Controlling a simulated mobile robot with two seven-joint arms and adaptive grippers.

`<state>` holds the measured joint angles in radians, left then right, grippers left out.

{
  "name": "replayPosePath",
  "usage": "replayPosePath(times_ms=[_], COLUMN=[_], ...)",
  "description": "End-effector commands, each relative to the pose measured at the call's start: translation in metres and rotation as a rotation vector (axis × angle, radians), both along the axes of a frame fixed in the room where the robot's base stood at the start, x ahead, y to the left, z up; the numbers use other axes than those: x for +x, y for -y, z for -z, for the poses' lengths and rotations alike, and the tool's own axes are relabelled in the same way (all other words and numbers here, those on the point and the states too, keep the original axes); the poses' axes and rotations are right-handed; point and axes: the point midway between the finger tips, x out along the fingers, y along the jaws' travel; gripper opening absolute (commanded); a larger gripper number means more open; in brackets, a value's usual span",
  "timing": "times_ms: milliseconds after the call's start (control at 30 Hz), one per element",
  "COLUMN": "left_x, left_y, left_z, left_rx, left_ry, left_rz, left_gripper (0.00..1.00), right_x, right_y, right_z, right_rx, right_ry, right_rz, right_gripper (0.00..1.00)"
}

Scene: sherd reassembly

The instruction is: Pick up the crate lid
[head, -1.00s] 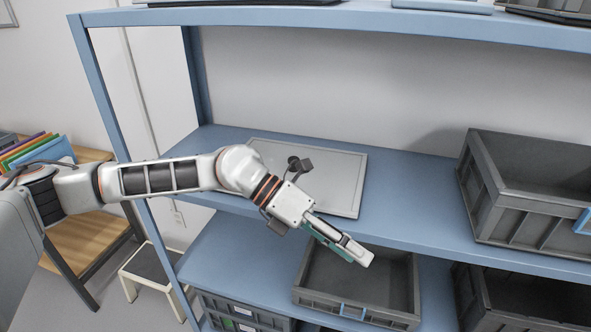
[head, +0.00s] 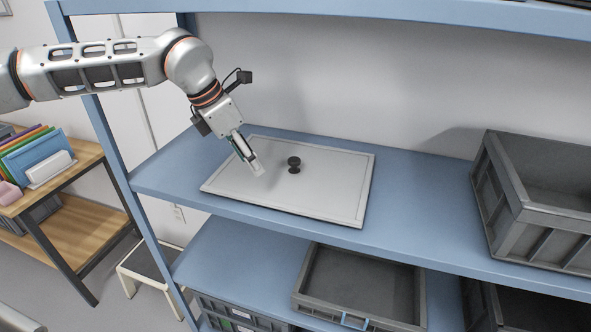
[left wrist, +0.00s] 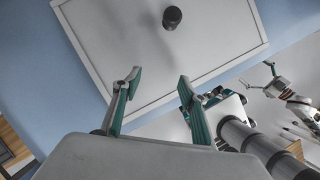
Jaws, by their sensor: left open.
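The crate lid is a flat light-grey panel (head: 325,190) with a raised rim, lying on the blue middle shelf. A black round knob (head: 294,164) stands up at its middle. In the left wrist view the lid (left wrist: 115,45) fills the upper part, and the knob (left wrist: 172,17) is at the top. My left gripper (head: 257,168) is over the left part of the lid, left of the knob and apart from it. Its two fingers (left wrist: 160,80) are spread with nothing between them. Part of my right arm, with teal finger parts, seems to show small at the right of the left wrist view.
A dark grey crate (head: 510,220) stands on the same shelf at the right. A shallow grey crate (head: 360,280) sits on the shelf below. The blue shelf post (head: 100,130) is at the left, and another shelf board runs overhead. The shelf between lid and right crate is clear.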

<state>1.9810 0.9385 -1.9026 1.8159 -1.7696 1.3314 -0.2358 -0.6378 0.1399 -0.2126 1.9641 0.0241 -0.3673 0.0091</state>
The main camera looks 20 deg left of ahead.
Motion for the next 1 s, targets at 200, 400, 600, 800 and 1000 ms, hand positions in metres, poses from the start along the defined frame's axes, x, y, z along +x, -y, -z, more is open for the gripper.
replayPosePath(times_ms=[200, 400, 600, 800, 1000], left_x=[0.033, 0.059, 0.071, 0.077, 0.085], left_y=[0.03, 0.052, 0.063, 0.068, 0.074], left_z=[-0.002, -0.001, 0.0, 0.017, 0.041], left_rx=[0.001, -0.001, -0.002, -0.001, -0.001], left_ry=[0.001, 0.001, 0.0, -0.002, -0.001], left_rz=[0.004, 0.002, 0.002, 0.002, 0.001], left_gripper=[0.42, 0.42, 0.42, 0.42, 0.42], right_x=[-0.01, -0.008, -0.007, -0.005, -0.004], right_y=[0.0, 0.0, 0.0, 0.0, 0.0], right_z=[-0.001, -0.007, -0.01, -0.013, -0.018], right_rx=[0.0, -0.002, -0.001, -0.001, 0.0], right_ry=[-0.018, -0.015, -0.012, -0.01, -0.007], right_rz=[0.0, -0.001, -0.001, 0.0, 0.0], right_gripper=[0.98, 0.98, 0.98, 0.98, 0.98])
